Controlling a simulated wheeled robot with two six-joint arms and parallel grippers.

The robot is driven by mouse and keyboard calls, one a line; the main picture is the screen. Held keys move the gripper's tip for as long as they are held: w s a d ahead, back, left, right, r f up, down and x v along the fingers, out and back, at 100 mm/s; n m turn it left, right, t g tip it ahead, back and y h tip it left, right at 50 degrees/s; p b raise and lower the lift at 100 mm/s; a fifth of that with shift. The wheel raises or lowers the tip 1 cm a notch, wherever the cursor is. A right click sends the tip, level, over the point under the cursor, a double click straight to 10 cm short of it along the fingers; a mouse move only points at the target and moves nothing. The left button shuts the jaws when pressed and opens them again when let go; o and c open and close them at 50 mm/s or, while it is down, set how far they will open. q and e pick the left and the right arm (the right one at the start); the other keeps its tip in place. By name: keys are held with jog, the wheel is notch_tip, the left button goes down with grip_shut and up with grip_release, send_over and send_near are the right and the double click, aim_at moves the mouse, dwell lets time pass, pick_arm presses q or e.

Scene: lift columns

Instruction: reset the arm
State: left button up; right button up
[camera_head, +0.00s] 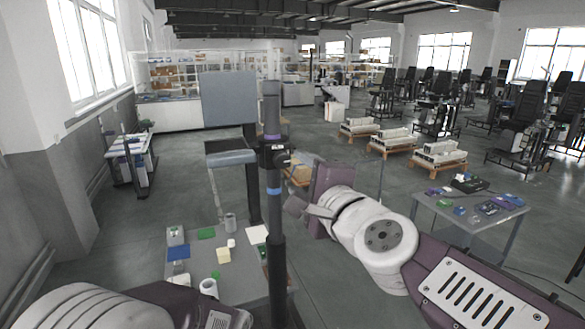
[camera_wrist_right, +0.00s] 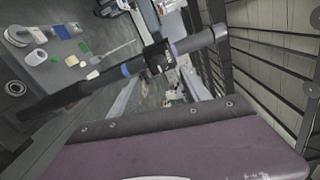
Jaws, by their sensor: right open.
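My right arm reaches in from the lower right in the head view, with white joints and purple links. My right gripper (camera_head: 304,208) is raised and open, just right of the dark column, with nothing seen between its fingers. In the right wrist view, a broad purple part of mine fills the bottom and the fingertips cannot be made out. My left arm shows only as white and purple links at the lower left of the head view. Its gripper is out of sight.
The column crosses the wrist view (camera_wrist_right: 190,43). Another table (camera_head: 470,222) stands right. Pallets (camera_head: 437,157) and open floor lie beyond.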

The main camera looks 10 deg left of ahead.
jog(key=shift+s+f, duration=0.1)
jog(key=w+d+f+g+h+b, duration=0.1)
jog(key=w+d+f+h+b, duration=0.15)
jog(key=d+f, duration=0.6)
jog(key=w+d+f+g+h+b, duration=0.1)
jog(key=d+f+h+b, duration=0.3)
jog(key=f, duration=0.8)
jog(key=w+d+f+g+h+b, duration=0.1)
jog(key=w+d+f, duration=0.1)
jog(key=d+f, duration=0.7)
jog(key=s+d+f+n+g+b, duration=0.1)
jog(key=s+f+n+g, duration=0.1)
jog(key=s+f, duration=0.35)
jog(key=s+d+f+n+g+b, duration=0.1)
jog(key=s+d+f+n+g, duration=0.1)
jog(key=f, duration=0.7)
jog(key=s+d+f+n+g+h, duration=0.1)
jog(key=s+f+n+g, duration=0.2)
jog(key=s, duration=0.4)
jog(key=s+d+f+n+g+h, duration=0.1)
jog(key=s+d+f+n+g, duration=0.1)
jog(key=s+f+n, duration=0.3)
jog(key=s+n+g, duration=0.1)
jog(key=s, duration=0.1)
jog(key=shift+s+f, duration=0.15)
jog(key=shift+s, duration=0.15)
